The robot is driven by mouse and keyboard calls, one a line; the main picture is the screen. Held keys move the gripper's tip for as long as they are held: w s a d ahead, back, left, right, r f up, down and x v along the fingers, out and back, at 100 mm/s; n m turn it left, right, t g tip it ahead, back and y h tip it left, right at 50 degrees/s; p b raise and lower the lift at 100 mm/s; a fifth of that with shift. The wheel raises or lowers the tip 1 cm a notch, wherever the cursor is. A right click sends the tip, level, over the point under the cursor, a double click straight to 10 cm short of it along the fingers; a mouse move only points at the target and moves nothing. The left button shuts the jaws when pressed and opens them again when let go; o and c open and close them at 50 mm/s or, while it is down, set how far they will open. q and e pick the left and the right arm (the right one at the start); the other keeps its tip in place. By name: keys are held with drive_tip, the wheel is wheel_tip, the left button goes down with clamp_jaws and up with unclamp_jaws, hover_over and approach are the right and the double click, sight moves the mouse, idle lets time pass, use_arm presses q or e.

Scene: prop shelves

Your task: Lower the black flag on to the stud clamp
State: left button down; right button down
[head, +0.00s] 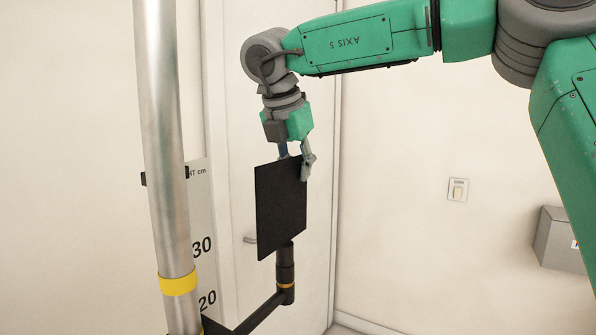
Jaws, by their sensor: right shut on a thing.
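The black flag (280,207) is a flat dark panel that hangs upright in the middle of the head view. My right gripper (296,160) is shut on its top edge, with the arm coming in from the upper right. The black stud clamp (286,268) stands upright at the end of a dark side arm, with a thin orange ring near its base. The flag's lower edge overlaps the top of the clamp in the picture. I cannot tell whether they touch. My left gripper is not in view.
A silver pole (165,130) with a yellow band (178,284) stands at the left and carries the dark side arm (258,314). A height scale (199,235) is behind it. A light switch (457,190) and a grey box (560,239) are on the right wall.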

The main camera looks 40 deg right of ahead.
drive_tip(key=c, duration=1.6)
unclamp_jaws()
drive_tip(key=v, duration=1.2)
drive_tip(key=shift+f, duration=0.1)
drive_tip(key=shift+f, duration=0.1)
